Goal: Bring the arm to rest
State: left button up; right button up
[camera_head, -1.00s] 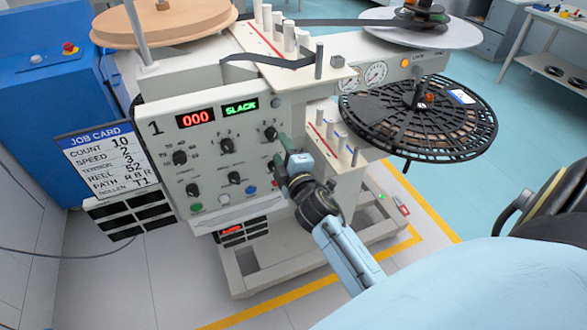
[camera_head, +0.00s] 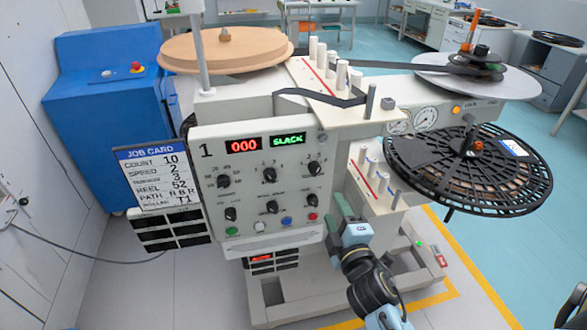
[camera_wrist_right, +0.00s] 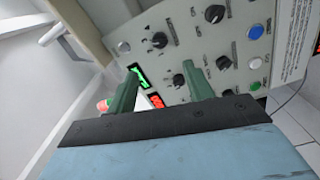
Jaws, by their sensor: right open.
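My right gripper (camera_head: 338,212) is open and empty, just off the lower right edge of the control panel (camera_head: 240,190) in the head view. Its arm comes in from the bottom right. In the right wrist view its two green fingers (camera_wrist_right: 162,75) stand apart, with the panel's knobs (camera_wrist_right: 160,40) and lit displays beyond them. Nothing is between the fingers. My left gripper is not in view. The panel displays read 000 (camera_head: 243,145) and SLACK (camera_head: 287,141).
The rewind station holds a tan reel (camera_head: 225,50), a grey disc (camera_head: 478,75) and a black slotted reel (camera_head: 500,185). A job card (camera_head: 155,175) hangs left of the panel. A blue cabinet (camera_head: 100,115) stands behind.

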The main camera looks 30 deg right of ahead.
jog(key=s+a+f+m+g+y, duration=0.1)
jog(key=s+a+f+m+g, duration=0.2)
jog(key=f, duration=0.8)
jog(key=s+a+f+g+y, duration=0.2)
jog(key=s+f, duration=0.2)
jog(key=f, duration=0.6)
jog(key=s+a+f+m+g+y, duration=0.1)
jog(key=s+a+f+m+g, duration=0.2)
jog(key=f, duration=0.8)
jog(key=s+f+m+g, duration=0.1)
jog(key=s+f+g, duration=0.1)
jog(key=s+f, duration=0.3)
jog(key=s+d+f+m+g, duration=0.1)
jog(key=s+f, duration=0.4)
jog(key=s, duration=0.9)
jog(key=s+d+f+m+g, duration=0.1)
jog(key=s+f+g, duration=0.4)
jog(key=s, duration=0.5)
jog(key=shift+d+f+m, duration=0.15)
jog(key=shift+f+m, duration=0.25)
jog(key=shift+m, duration=0.3)
jog(key=shift+w, duration=0.1)
